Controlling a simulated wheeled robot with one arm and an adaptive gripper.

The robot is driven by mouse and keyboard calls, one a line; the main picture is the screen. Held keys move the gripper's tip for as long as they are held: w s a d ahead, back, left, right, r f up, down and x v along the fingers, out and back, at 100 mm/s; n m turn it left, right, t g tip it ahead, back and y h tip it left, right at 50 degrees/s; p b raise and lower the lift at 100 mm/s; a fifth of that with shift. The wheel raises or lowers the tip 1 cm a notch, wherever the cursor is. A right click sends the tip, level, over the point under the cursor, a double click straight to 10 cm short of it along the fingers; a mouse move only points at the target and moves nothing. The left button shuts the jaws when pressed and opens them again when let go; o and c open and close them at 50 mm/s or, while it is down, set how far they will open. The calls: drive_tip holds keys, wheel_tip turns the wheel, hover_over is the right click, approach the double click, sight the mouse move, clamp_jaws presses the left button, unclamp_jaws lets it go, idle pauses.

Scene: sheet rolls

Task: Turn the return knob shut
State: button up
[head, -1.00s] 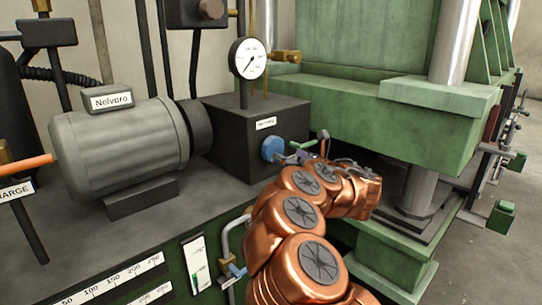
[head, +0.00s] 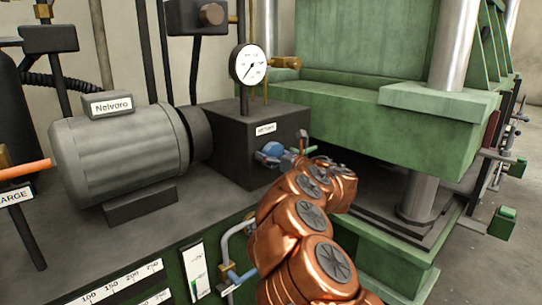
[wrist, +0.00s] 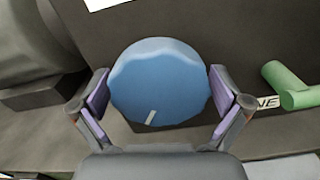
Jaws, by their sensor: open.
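The blue return knob (head: 271,149) is on the front of a dark block (head: 240,150) under a small label that is too blurred to read surely. In the wrist view the round blue knob (wrist: 160,65) has a short white mark pointing down and slightly left. My gripper (wrist: 159,88) is open, with one purple-padded finger on each side of the knob. The fingers are close to its rim, and I cannot tell if they touch it. In the head view my gripper (head: 278,156) is at the knob and partly hides it.
A green handle (wrist: 289,88) stands just right of my right finger in the wrist view. A pressure gauge (head: 248,63) rises above the block. A grey motor (head: 120,150) is at left, and a green press (head: 400,110) is at right.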

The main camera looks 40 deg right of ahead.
drive_tip(key=shift+c, duration=0.3)
drive_tip(key=c, duration=0.9)
